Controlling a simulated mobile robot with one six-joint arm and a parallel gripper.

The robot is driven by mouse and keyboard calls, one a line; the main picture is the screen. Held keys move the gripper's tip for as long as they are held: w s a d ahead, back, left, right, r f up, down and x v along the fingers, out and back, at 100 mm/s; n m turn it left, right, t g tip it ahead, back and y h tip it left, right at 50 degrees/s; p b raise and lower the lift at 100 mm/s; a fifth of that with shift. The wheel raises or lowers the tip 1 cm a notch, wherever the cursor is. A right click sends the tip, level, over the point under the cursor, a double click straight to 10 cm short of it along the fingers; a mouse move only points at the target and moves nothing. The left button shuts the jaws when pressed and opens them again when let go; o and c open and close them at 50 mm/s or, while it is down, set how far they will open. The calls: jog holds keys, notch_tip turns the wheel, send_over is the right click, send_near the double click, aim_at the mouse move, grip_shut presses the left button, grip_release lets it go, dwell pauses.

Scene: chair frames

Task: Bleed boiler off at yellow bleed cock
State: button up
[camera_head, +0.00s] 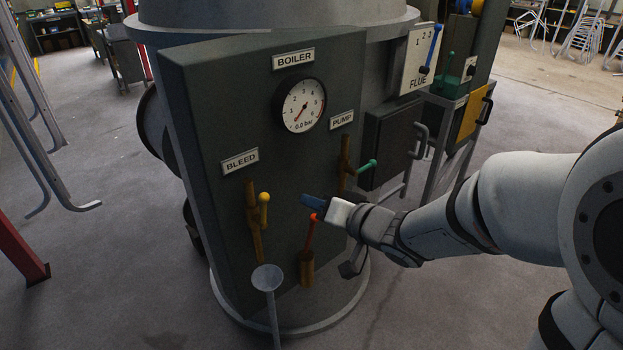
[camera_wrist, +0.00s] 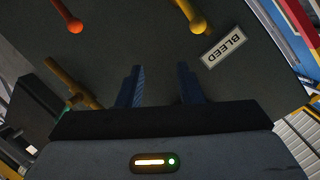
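The yellow bleed cock (camera_head: 264,199) sits on a brass pipe on the dark boiler panel, below the BLEED label (camera_head: 240,161). Its lever stands roughly upright, knob at the top. In the wrist view the yellow knob (camera_wrist: 198,26) is at the top, beside the upside-down BLEED label (camera_wrist: 223,46). My gripper (camera_head: 313,202) is in front of the panel, right of the yellow knob and apart from it. In the wrist view my gripper (camera_wrist: 160,86) has its two blue fingers apart with nothing between them. The boiler gauge (camera_head: 303,105) reads 0.0 bar.
A red lever with an orange knob (camera_head: 313,218) stands just below my gripper. A green-knobbed pump lever (camera_head: 367,165) is to its upper right. A grey funnel (camera_head: 267,278) stands below the bleed pipe. The flue board (camera_head: 418,58) is at upper right. Open floor lies left.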

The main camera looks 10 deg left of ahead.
aim_at(268, 199)
jog(key=a+b, duration=0.1)
jog(key=a, duration=0.2)
jog(key=a+g+y+b, duration=0.1)
jog(key=a, duration=0.2)
jog(key=a+f+g+y+b, duration=0.1)
jog(key=a, duration=0.3)
jog(key=shift+w+a+n+b, duration=0.1)
jog(key=shift+w+n+b, duration=0.2)
jog(key=shift+w, duration=0.05)
jog(key=shift+w+a, duration=0.15)
jog(key=shift+c, duration=0.4)
jog(key=c, duration=0.3)
